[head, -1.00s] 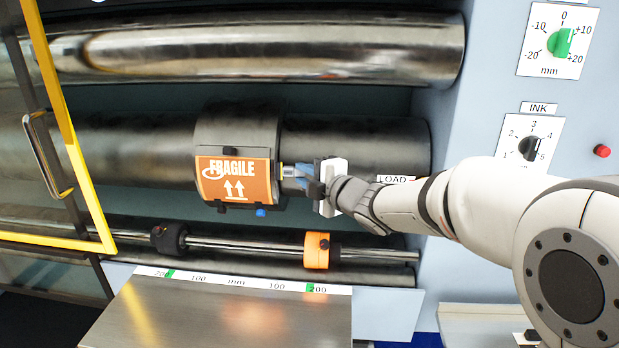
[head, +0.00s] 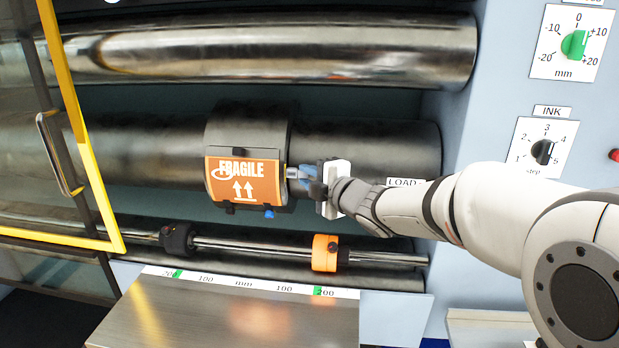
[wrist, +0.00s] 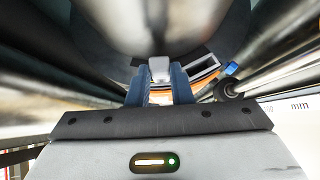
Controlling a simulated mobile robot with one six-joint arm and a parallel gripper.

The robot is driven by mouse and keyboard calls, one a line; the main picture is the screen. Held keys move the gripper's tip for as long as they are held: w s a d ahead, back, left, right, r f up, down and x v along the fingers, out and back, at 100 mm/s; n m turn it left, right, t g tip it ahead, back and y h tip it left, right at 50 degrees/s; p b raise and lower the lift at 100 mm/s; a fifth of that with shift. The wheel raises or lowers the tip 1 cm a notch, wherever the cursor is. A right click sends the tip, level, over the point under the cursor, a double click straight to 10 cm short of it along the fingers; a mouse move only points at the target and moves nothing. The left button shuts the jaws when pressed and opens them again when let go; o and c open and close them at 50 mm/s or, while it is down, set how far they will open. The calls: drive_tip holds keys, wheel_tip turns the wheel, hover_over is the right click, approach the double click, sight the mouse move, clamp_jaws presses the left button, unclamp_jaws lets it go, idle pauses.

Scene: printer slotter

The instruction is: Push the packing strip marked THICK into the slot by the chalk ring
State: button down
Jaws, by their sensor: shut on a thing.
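My gripper (head: 296,173) is at the right edge of the orange FRAGILE plate (head: 243,182) on the dark roller collar (head: 247,128). Its blue fingers are shut on a small silver-grey piece (wrist: 159,69), whose end reaches the plate's edge; I cannot tell if it touches. I cannot read THICK on this piece, nor tell whether it is the packing strip.
A rail below carries an orange collar (head: 325,253) and a black collar (head: 177,239). A blue knob (head: 269,213) sits under the plate. A yellow-framed door (head: 92,160) stands at left. A metal table (head: 230,318) lies in front, bare.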

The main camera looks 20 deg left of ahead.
drive_tip(key=c, duration=1.2)
unclamp_jaws()
drive_tip(key=shift+a, duration=0.1)
drive_tip(key=s+d+f+m+t+h+p, duration=0.15)
drive_tip(key=d+m+h, duration=0.55)
drive_tip(key=d, duration=0.7)
drive_tip(key=s+d+f+m+t+h, duration=0.15)
drive_tip(key=d+m+h, duration=0.25)
drive_tip(key=d+m, duration=0.7)
drive_tip(key=s+d+f+m+g+h, duration=0.1)
drive_tip(key=s+d+f+m+g, duration=0.2)
drive_tip(key=s, duration=0.4)
drive_tip(key=s+d+f+m+g+h+p, duration=0.1)
drive_tip(key=s+d+f+m+g, duration=0.1)
drive_tip(key=s+d, duration=0.4)
drive_tip(key=s+d+f+m+g+h+p, duration=0.1)
drive_tip(key=s+d+f+m+g, duration=0.2)
drive_tip(key=s, duration=0.6)
drive_tip(key=shift+s+d+f+m+g, duration=0.15)
drive_tip(key=shift+d+f+m+g, duration=0.2)
drive_tip(key=shift+d+m+g, duration=0.65)
